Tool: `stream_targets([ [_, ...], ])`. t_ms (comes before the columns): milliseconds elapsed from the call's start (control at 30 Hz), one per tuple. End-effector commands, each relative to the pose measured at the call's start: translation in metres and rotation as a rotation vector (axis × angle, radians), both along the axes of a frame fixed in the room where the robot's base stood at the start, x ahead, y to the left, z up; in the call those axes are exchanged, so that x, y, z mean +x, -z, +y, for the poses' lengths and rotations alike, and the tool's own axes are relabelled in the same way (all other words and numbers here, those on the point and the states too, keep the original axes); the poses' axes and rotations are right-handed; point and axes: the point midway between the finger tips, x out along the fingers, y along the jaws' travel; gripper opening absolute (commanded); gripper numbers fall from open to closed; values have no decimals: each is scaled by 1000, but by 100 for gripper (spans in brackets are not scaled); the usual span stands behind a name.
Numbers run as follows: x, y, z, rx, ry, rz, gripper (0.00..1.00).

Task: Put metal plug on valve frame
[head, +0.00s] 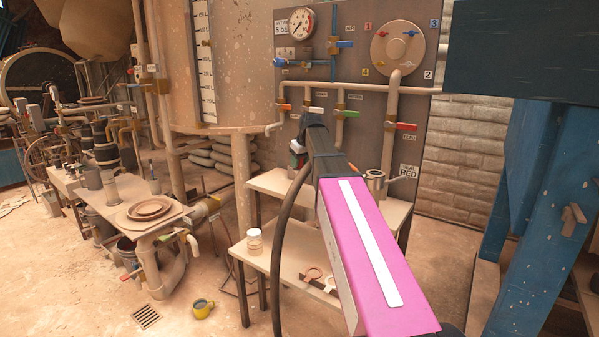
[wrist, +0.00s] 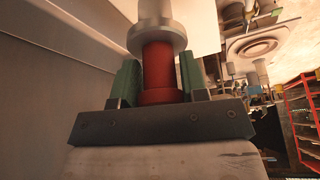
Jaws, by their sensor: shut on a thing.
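In the wrist view, my gripper (wrist: 160,74) has green fingers on both sides of a red cylinder with a wide grey metal flange and a stem, which I take for the metal plug (wrist: 158,38). My gripper is shut on it. In the head view, my pink arm hides most of the gripper; a small dark, green and red part (head: 297,150) shows beside the arm's far end. The valve frame seems to be the grey upright panel (head: 345,65) with pipes and coloured valve handles behind the arm. No contact between plug and panel can be made out.
A two-level bench (head: 268,183) stands below the panel, with a metal can (head: 375,180) on top and a white jar (head: 254,240) lower down. A large tank (head: 240,75) stands left of the panel. A blue steel structure (head: 545,200) stands at right.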

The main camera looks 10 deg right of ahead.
Motion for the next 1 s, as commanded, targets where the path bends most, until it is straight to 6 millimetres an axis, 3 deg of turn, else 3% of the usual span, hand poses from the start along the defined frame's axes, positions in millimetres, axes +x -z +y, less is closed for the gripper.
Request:
stream_targets([
  [367,0,39,0,0,0,1,10],
  [767,0,43,0,1,0,0,10],
  [800,0,43,0,0,0,0,47],
  [867,0,43,0,0,0,0,66],
  [1000,0,43,0,0,0,0,66],
])
